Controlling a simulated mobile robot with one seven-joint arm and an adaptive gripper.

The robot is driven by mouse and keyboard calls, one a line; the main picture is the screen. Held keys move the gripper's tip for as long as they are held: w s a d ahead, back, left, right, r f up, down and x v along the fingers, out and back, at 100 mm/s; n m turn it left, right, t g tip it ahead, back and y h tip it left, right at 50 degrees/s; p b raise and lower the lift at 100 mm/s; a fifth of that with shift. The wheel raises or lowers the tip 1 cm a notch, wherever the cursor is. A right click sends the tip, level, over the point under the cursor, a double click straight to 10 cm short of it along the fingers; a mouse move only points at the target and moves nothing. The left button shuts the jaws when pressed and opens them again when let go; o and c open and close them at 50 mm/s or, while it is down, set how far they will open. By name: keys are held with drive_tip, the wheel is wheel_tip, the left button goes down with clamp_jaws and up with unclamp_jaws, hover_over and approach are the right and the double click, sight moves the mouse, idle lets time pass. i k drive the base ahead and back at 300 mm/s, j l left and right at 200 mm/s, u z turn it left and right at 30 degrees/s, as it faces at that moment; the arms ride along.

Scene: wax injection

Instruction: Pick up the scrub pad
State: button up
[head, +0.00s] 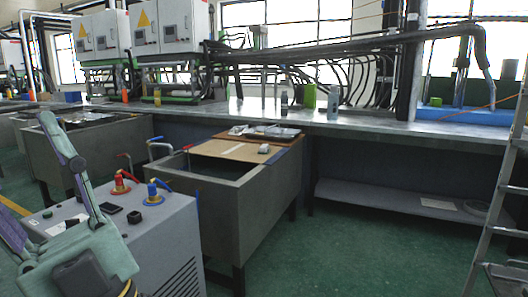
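I cannot make out the scrub pad for certain in the head view. A bright green block (309,95) stands on the long metal counter (350,123) between two bottles. A small whitish item (264,149) lies on the brown board (232,150) over the grey tub. Both are too small to identify surely. Links of my arm rise at the lower left, in front of the grey cabinet and well apart from the counter. I do not see a gripper with fingertips.
A grey cabinet (165,240) with red and blue valves stands at lower left. Beside it is the grey tub (230,205). A ladder (492,215) is at right. Green floor (350,255) is clear between.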

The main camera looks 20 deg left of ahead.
sight(264, 150)
drive_tip(key=i+z, duration=0.1)
drive_tip(key=i, duration=1.85)
drive_tip(key=i+u, duration=0.2)
drive_tip(key=i, duration=0.2)
drive_tip(key=i+l+u, duration=0.2)
drive_tip(key=i, duration=0.2)
drive_tip(key=i+l+u, duration=0.2)
drive_tip(key=i, duration=0.2)
drive_tip(key=i+l+u, duration=0.15)
drive_tip(key=u, duration=0.2)
drive_tip(key=i+l+u, duration=0.25)
drive_tip(key=u, duration=0.15)
drive_tip(key=i+l+u, duration=1)
drive_tip(key=u, duration=0.15)
drive_tip(key=i+l, duration=0.05)
drive_tip(key=i, duration=0.05)
